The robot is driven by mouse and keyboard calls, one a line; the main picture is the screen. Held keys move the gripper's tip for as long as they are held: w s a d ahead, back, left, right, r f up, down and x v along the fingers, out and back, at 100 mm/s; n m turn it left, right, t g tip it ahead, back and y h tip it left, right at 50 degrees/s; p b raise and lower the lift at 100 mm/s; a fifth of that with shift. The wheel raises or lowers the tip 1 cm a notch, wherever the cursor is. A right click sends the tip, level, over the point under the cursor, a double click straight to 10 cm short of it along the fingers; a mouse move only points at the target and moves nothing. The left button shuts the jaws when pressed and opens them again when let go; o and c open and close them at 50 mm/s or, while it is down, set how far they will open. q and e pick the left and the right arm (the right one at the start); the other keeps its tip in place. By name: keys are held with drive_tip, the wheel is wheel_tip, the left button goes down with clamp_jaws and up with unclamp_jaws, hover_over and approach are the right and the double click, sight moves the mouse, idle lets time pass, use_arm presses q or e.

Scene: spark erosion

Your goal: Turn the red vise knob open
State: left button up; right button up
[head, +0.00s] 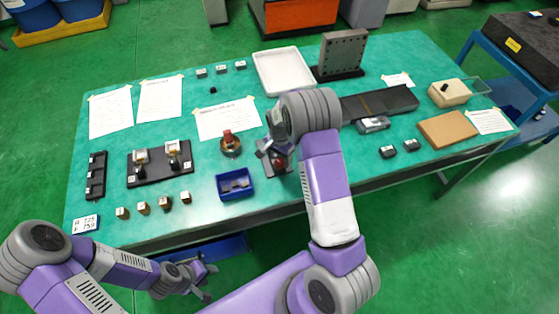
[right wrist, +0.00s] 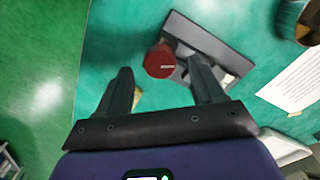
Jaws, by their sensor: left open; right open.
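The red vise knob (right wrist: 160,62) shows in the right wrist view as a round red cap at the end of the dark vise (right wrist: 205,35). In the head view the knob (head: 280,163) is partly covered by my right arm. My right gripper (right wrist: 160,70) is open, its fingers pointing at the knob. My left gripper (head: 207,281) is open and empty, low in front of the table.
The green table (head: 110,180) holds a blue bin (head: 234,194) left of the vise and a red-topped brass piece (head: 230,150) behind the bin. A black fixture (head: 160,178) is farther left, small blocks along the front edge. A black slab (head: 380,103) lies right.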

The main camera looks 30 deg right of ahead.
sight(280, 165)
drive_tip(key=shift+f, duration=1.2)
drive_tip(key=c, duration=1.1)
drive_tip(key=shift+o, duration=0.2)
